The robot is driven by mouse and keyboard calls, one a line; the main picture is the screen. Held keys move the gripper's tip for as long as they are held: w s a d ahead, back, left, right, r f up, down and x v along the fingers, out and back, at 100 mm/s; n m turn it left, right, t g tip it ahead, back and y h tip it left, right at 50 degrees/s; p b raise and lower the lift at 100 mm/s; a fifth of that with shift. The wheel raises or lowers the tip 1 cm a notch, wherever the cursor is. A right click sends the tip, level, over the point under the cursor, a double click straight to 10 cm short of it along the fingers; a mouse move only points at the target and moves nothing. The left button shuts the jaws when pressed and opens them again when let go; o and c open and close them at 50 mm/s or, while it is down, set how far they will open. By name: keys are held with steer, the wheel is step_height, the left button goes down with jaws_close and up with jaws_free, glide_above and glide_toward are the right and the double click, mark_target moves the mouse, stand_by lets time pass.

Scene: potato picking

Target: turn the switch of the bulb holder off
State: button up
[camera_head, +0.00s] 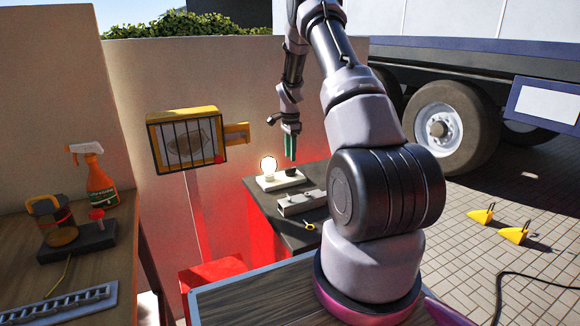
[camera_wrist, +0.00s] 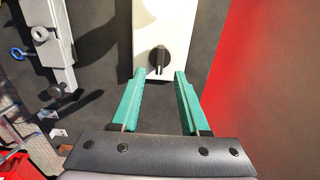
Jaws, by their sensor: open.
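The bulb holder (camera_head: 282,183) is a pale flat block on the dark top of a red cabinet, with a lit round bulb (camera_head: 268,165) at its left end. Its black rotary switch (camera_head: 291,173) sits at the right end. In the wrist view the switch (camera_wrist: 159,60) is a black knob with a light mark on the white block (camera_wrist: 178,22).
A grey metal bar (camera_head: 301,203) and a yellow ring-ended piece (camera_head: 310,226) lie beside the holder. A spray bottle (camera_head: 97,181) stands on the wooden bench at far left.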

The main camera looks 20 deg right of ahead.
mark_target(290, 172)
steer(key=shift+f, duration=2.8)
jaws_close()
